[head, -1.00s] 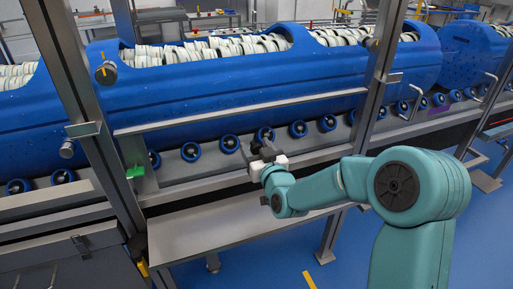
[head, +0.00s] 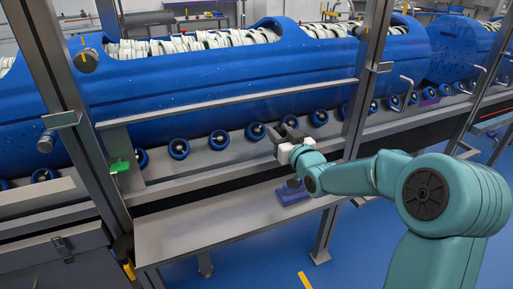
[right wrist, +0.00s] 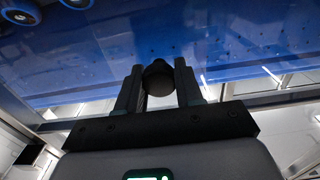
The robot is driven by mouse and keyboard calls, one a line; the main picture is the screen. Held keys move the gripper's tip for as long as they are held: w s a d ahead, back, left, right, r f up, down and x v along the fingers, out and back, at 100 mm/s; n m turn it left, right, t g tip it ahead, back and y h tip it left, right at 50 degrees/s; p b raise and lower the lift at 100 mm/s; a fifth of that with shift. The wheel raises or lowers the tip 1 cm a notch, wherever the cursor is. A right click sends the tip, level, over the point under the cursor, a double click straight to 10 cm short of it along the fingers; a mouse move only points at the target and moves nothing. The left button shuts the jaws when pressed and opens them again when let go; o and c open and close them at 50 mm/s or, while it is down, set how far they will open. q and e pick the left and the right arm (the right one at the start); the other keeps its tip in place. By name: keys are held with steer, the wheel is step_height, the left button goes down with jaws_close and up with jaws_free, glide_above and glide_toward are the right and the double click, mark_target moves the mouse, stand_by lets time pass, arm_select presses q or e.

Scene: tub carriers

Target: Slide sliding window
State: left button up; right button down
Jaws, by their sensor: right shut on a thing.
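The sliding window is a clear pane, and its edges are hard to make out in the metal frame (head: 365,75) before the blue drum machine. In the head view my right gripper (head: 288,128) is at the frame opening, in front of the row of blue rollers. In the right wrist view its two dark fingers (right wrist: 158,88) stand on either side of a dark round knob (right wrist: 157,72), shut on it. The blue drum shows through behind the knob. My left gripper is not in view.
A grey shelf (head: 190,232) runs below the opening, with a small purple-blue object (head: 292,193) on it under my right arm. Metal posts (head: 68,110) stand at both sides. A green piece (head: 120,166) is by the left post.

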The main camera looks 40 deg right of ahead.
steer(key=s+d+p, duration=0.1)
steer(key=d, duration=0.4)
steer(key=s+d+p, duration=0.1)
steer(key=d, duration=0.4)
steer(key=s+d+p, duration=0.1)
steer(key=d+p, duration=0.1)
steer(key=d, duration=0.3)
steer(key=shift+s+r, duration=0.2)
steer(key=shift+s, duration=0.15)
steer(key=shift+s+d+f+p, duration=0.15)
steer(key=shift+d+p, duration=0.2)
steer(key=shift+d, duration=0.55)
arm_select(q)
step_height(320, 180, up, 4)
arm_select(e)
steer(key=c, duration=0.8)
jaws_free()
steer(key=shift+o, duration=0.2)
steer(key=v, duration=1.6)
steer(key=shift+s, duration=0.2)
